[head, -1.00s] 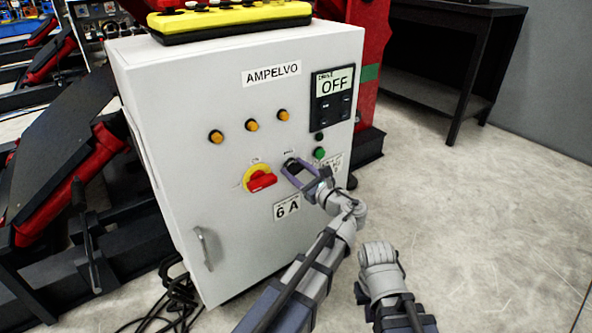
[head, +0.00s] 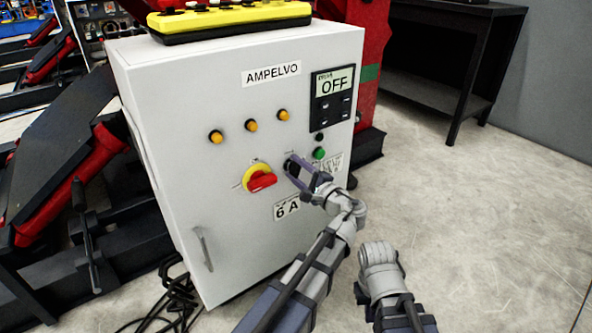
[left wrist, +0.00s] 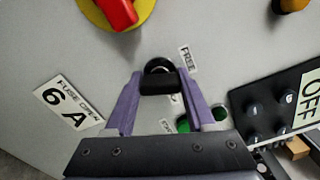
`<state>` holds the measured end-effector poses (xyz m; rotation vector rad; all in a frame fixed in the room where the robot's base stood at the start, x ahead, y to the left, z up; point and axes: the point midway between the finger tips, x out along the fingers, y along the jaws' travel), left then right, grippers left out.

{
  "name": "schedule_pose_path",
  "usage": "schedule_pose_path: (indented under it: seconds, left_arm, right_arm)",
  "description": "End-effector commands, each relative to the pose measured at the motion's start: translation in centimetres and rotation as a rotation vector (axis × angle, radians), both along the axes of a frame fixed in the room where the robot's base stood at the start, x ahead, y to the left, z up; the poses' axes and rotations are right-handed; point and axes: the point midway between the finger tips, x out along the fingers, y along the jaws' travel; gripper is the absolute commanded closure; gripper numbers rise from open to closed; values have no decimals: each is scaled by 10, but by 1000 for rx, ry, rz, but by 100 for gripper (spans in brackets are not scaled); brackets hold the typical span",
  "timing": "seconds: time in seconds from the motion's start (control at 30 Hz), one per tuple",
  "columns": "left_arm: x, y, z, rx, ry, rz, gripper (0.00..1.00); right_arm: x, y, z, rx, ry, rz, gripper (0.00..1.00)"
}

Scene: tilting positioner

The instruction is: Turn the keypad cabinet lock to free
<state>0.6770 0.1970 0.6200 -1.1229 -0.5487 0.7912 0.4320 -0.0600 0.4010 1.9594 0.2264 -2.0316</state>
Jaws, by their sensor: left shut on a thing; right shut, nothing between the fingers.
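The black cabinet lock (left wrist: 159,80) is a small knob on the grey cabinet front, right of the red and yellow rotary switch (head: 261,178). My left gripper (head: 291,168) is at the lock. In the left wrist view its purple fingers (left wrist: 159,88) are on both sides of the black knob, shut on it. A FREE label (left wrist: 187,59) is above and right of the knob in that view. Another small label is mostly hidden by the gripper. Of my right arm only grey links show at the lower right; its fingers are not visible.
The cabinet (head: 185,110) also bears orange lamps (head: 251,125), a display panel (head: 333,95) reading OFF, a green button (head: 319,153) and a 6 A fuse label (left wrist: 70,106). A door handle (head: 203,248) is low on the left. The floor at right is clear.

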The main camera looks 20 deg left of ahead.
Motion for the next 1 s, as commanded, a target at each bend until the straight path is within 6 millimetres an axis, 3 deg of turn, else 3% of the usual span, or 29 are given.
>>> schedule_pose_path:
  seconds: [0.5, 1.0]
  left_arm:
    - [-1, 0, -1, -196, -249, 0, 100]
    - [-1, 0, -1, -234, -297, 1, 100]
  right_arm:
    - [0, 0, 0, 0, 0, 0, 100]
    - [0, 0, 0, 0, 0, 0, 100]
